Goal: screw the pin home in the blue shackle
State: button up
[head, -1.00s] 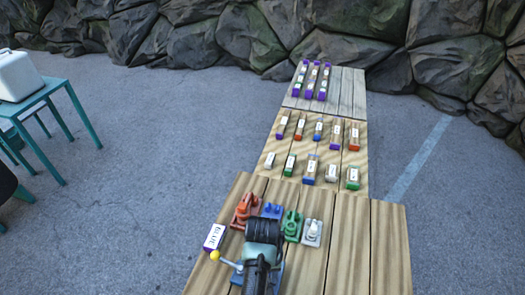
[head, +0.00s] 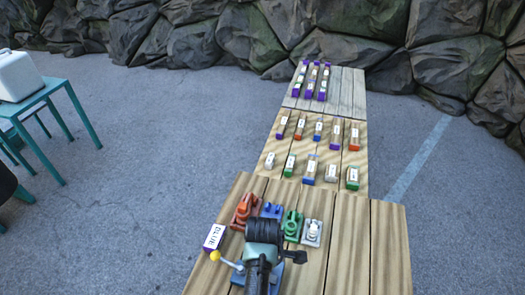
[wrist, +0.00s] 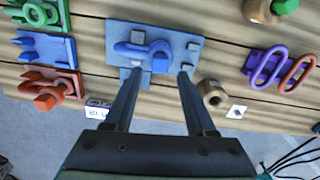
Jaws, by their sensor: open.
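The blue shackle (wrist: 138,46) lies on a blue base plate (wrist: 187,50) in the wrist view. My gripper (wrist: 158,72) is open, with one finger on each side of the pin head and a gap on both sides. The wrist view does not show how far the pin is in its thread. In the head view my arm hides most of this area.
A BLUE card (head: 215,236) lies at the bench's left edge. Red (head: 244,209), green (head: 292,225) and grey (head: 312,232) fittings stand close by. The bench's right-hand planks (head: 375,245) are clear. In the wrist view, a brass nut (wrist: 211,94) sits just right of my fingers.

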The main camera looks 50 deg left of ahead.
jog(key=shift+n, duration=0.3)
jog(key=shift+f, duration=0.1)
jog(key=shift+f+b, duration=1.7)
jog(key=shift+f, duration=0.55)
grip_shut()
